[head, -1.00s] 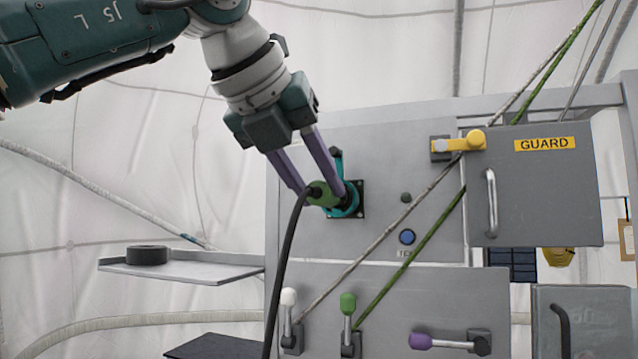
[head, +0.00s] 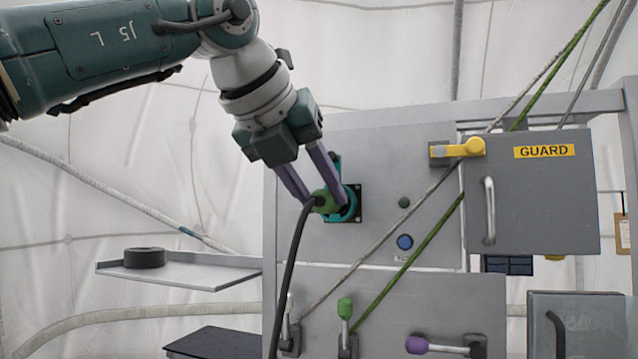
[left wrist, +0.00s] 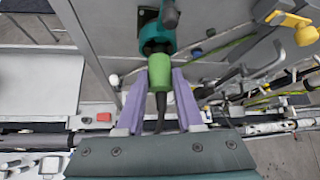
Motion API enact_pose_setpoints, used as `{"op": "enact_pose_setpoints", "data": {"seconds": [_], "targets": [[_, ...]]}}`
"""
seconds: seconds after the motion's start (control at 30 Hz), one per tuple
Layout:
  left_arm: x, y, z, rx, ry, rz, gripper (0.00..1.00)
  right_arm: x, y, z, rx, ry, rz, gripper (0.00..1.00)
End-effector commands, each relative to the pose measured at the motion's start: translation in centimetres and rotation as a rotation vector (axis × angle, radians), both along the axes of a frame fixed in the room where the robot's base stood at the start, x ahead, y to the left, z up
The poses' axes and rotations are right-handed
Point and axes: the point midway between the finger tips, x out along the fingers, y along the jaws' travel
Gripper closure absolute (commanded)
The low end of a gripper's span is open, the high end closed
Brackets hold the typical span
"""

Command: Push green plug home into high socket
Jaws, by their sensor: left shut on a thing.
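The green plug (head: 325,202) with its black cable is held between the purple fingers of my left gripper (head: 326,200), which is shut on it. The plug is at the mouth of the teal high socket (head: 349,204) on the grey panel. In the left wrist view the green plug (left wrist: 160,72) sits between the fingers, lined up with the teal socket (left wrist: 155,36), a dark band showing between them. How deep it is seated I cannot tell. The cable hangs down from the plug's back. My right gripper is not in view.
A grey guard door (head: 530,195) with a yellow latch (head: 465,148) is at the right. Two ropes cross the panel diagonally. White, green (head: 345,308) and purple (head: 418,345) levers are below. A shelf (head: 190,272) with a black roll (head: 144,257) is at the left.

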Motion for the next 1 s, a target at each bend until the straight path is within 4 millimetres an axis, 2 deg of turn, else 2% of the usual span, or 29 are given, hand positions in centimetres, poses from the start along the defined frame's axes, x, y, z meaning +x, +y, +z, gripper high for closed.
{"op": "enact_pose_setpoints", "data": {"seconds": [0.37, 0.4, 0.6, 0.7, 1.0], "targets": [[0.76, -0.27, 0.11, 0.001, -0.002, 0.001, 1.0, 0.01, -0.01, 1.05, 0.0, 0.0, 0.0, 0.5], [0.77, -0.28, 0.03, 0.001, -0.002, 0.001, 0.62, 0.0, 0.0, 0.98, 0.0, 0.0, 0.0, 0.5], [0.76, -0.25, 0.0, 0.001, -0.002, 0.001, 0.39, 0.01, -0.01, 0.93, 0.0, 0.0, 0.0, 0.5], [0.75, -0.24, -0.01, 0.001, -0.002, 0.001, 0.29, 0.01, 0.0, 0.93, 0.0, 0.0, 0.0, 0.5], [0.79, -0.01, 0.24, 0.002, -0.001, 0.001, 0.29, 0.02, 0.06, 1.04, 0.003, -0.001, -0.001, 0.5]]}}
